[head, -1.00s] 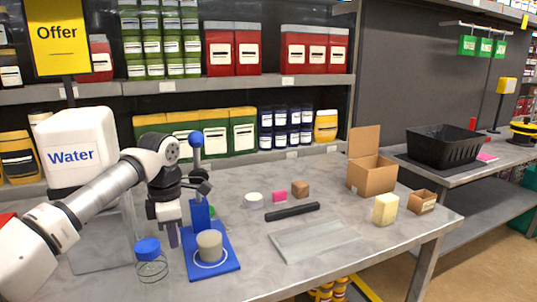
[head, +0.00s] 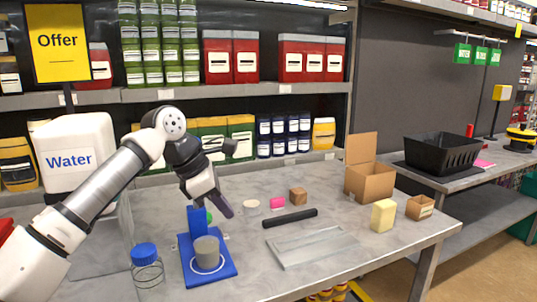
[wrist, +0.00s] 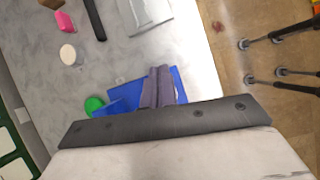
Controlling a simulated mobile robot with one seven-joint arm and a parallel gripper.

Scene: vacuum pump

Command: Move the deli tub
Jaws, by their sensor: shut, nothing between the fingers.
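A small round white tub (head: 251,207), which I take to be the deli tub, stands on the grey table behind a black bar. It also shows in the wrist view as a pale round shape (wrist: 68,54). My gripper (head: 227,211) is shut and empty, tilted down to the right, left of the tub and apart from it. In the wrist view its fingers (wrist: 160,86) lie together over the blue pump base (wrist: 181,86). In the head view this base (head: 226,268) carries a grey cylinder (head: 207,251) and a blue post (head: 196,222).
A blue-lidded jar (head: 146,268) stands front left. A pink block (head: 278,203), brown cube (head: 298,195), black bar (head: 291,218), clear tray (head: 312,247), yellow block (head: 383,215) and cardboard boxes (head: 370,183) stand to the right. A water container (head: 75,153) stands back left.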

